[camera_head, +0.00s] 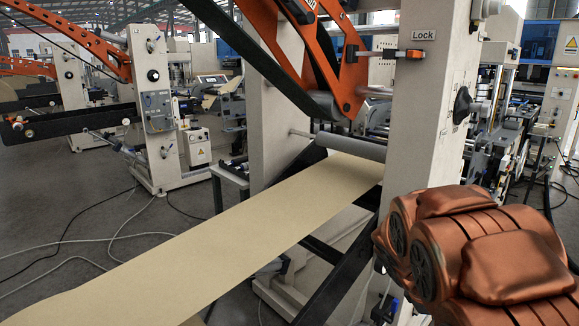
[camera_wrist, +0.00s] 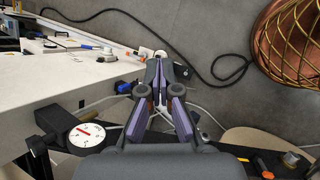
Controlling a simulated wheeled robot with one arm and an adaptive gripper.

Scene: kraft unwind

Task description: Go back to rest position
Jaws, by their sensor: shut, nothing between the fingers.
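My gripper (camera_wrist: 158,70) shows in the wrist view with its purple-grey fingers together and nothing held between them. Past the fingertips are grey floor and a small blue part beside the white machine frame. In the head view, a copper-coloured part of my arm fills the lower right, and the gripper itself cannot be seen there.
A kraft paper web (camera_head: 215,240) runs diagonally through the machine, beside the upright labelled Lock (camera_head: 420,110) and below an orange arm (camera_head: 345,75).

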